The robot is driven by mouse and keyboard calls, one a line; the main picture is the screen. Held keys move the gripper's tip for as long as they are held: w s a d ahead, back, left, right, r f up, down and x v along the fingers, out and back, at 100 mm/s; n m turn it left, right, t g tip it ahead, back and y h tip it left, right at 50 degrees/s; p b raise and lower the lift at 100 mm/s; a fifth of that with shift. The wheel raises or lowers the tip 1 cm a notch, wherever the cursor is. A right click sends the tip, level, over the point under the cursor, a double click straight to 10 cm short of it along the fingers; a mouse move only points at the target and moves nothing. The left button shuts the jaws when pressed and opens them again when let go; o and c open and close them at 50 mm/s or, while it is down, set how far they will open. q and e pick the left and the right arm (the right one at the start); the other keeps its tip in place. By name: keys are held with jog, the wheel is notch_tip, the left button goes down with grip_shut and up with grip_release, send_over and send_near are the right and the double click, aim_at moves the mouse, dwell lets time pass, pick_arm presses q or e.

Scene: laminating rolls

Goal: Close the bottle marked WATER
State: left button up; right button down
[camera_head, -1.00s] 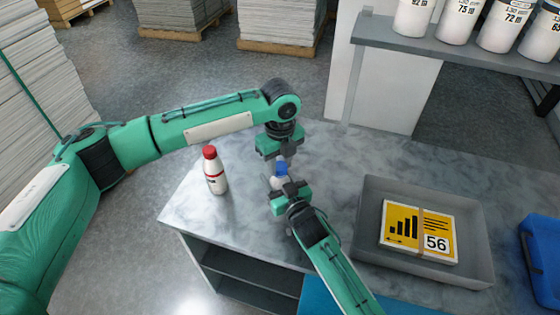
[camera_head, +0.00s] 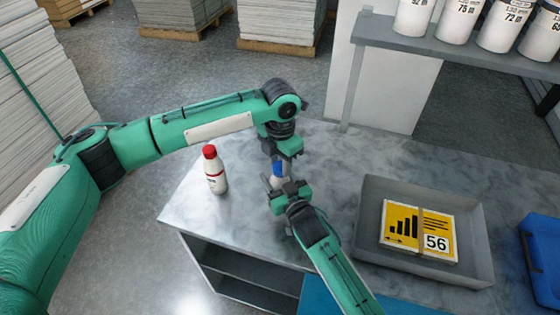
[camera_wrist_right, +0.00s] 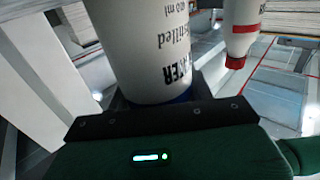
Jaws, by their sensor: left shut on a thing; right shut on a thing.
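The WATER bottle (camera_wrist_right: 145,50) is white with dark print and fills the middle of the right wrist view, its lettering upside down there. My right gripper (camera_head: 281,187) is shut around it above the table. A blue cap (camera_head: 278,170) sits at the bottle's top, and a blue edge also shows in the right wrist view (camera_wrist_right: 183,97). My left gripper (camera_head: 280,159) comes from above and is shut on the cap. The fingers hide most of the bottle in the head view, and I cannot tell how tightly the cap sits.
A white bottle with a red cap (camera_head: 215,172) stands upright to the left on the marble-look table (camera_head: 345,160). A grey tray (camera_head: 368,225) at the right holds a yellow card stack marked 56 (camera_head: 418,230). A blue container (camera_head: 540,260) stands at the right edge. A shelf with white tubs is behind.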

pick_arm(q)
jog(key=o, duration=0.9)
jog(key=shift+o, duration=0.2)
jog(key=shift+r, duration=0.1)
jog(key=shift+r, duration=2.15)
jog(key=shift+c, duration=0.4)
